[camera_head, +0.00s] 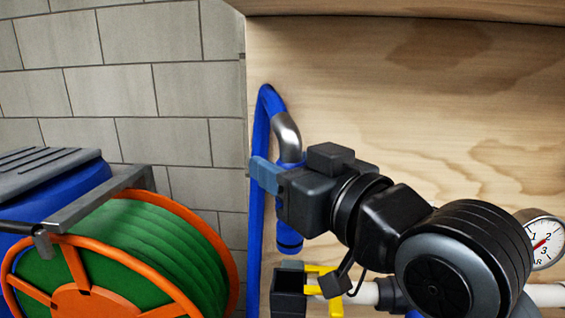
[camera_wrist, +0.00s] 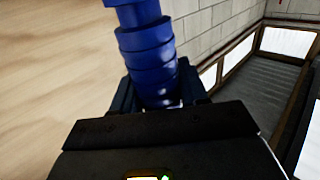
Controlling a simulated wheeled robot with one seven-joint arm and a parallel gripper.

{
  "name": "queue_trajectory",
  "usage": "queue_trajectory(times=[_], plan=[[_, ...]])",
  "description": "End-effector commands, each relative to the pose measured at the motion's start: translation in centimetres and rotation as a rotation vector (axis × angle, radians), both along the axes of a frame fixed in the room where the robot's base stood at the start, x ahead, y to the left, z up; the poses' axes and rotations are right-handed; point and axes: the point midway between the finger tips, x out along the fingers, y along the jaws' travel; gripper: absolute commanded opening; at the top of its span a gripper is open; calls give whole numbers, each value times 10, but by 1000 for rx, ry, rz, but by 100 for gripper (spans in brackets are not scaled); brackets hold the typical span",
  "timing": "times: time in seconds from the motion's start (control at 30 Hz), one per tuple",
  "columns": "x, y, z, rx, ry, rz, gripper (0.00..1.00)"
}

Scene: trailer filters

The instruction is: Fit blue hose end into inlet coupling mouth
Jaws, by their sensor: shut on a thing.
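The blue hose (camera_head: 257,190) rises along the left edge of the plywood panel and bends over at the top into a grey metal elbow (camera_head: 287,137). Below the elbow, the blue hose end (camera_head: 289,238) hangs roughly upright, its tip pointing down. My gripper (camera_head: 278,175) is shut on the hose end from the right, and its body hides part of it. In the wrist view the ridged blue hose end (camera_wrist: 147,45) sticks out from between the fingers. A dark inlet coupling (camera_head: 289,285) with yellow levers (camera_head: 325,283) sits below, apart from the tip.
A white pipe (camera_head: 361,294) runs right from the coupling, partly hidden by my arm. A pressure gauge (camera_head: 542,241) is at the right. An orange reel with green hose (camera_head: 150,245) and a blue barrel (camera_head: 60,195) stand at the left. The upper panel (camera_head: 380,100) is clear.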

Motion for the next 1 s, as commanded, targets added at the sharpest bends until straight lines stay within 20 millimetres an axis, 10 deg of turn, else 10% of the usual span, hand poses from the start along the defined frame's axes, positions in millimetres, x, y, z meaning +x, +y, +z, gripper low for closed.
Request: queue_trajectory(times=[0.4,1.0], plan=[[0,0,-36,1,-1,0,8],[0,0,-38,1,-1,0,8]])
